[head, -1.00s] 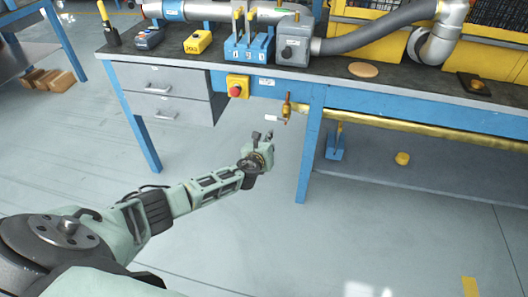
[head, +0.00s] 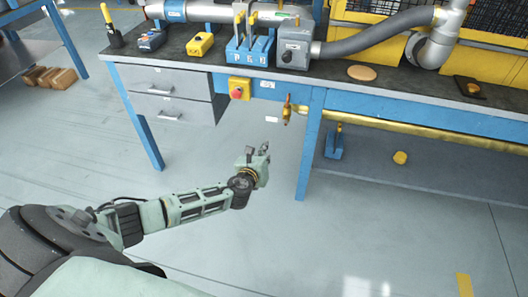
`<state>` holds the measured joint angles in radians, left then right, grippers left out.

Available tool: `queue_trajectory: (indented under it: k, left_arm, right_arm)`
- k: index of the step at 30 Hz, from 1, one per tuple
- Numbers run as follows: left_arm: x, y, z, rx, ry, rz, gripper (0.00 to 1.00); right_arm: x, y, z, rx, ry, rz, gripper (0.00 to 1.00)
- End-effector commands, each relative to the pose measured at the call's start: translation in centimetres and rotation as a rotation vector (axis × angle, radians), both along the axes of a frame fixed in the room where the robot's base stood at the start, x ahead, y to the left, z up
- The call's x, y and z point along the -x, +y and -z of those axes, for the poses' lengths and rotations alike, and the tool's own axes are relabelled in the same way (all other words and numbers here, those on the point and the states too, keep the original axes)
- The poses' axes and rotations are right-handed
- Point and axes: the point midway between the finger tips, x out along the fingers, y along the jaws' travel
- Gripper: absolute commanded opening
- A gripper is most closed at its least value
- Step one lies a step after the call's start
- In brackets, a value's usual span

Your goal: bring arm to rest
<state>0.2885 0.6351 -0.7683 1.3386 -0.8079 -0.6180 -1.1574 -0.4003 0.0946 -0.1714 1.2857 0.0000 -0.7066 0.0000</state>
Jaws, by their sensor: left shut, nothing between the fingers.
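My left arm comes in from the lower left of the head view. Its left gripper (head: 265,149) is in the air in front of the bench, below the bench top and left of the blue leg. It is shut and empty, and touches nothing. My right gripper is not in view.
The bench (head: 440,107) runs across the top with a drawer unit (head: 168,80) at left. A red stop button on a yellow box (head: 239,89) and a brass valve (head: 287,108) sit at its front. A lower shelf (head: 450,170) is at right. The floor (head: 330,240) in front is clear.

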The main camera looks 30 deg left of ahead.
Motion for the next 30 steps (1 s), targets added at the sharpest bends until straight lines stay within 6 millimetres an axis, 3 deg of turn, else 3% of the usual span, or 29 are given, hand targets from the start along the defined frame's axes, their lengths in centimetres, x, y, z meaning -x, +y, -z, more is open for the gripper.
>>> queue_trajectory:
  k: [14, 19, 23, 30]
  left_arm:
    - [0.0, 0.0, 0.0, 0.001, 0.000, 0.000, 0.00]
    - [1.7, -2.1, 0.6, 0.155, -0.003, -0.068, 0.00]
    - [6.1, -5.7, 1.3, 0.523, -0.001, -0.268, 0.00]
    - [18.3, -10.4, 1.8, 1.280, 0.054, -0.875, 0.00]
  right_arm:
    - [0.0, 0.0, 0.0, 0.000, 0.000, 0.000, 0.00]
    - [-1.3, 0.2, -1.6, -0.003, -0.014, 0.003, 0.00]
    - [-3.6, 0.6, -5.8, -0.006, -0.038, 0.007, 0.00]
    - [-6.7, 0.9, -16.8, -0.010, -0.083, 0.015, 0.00]
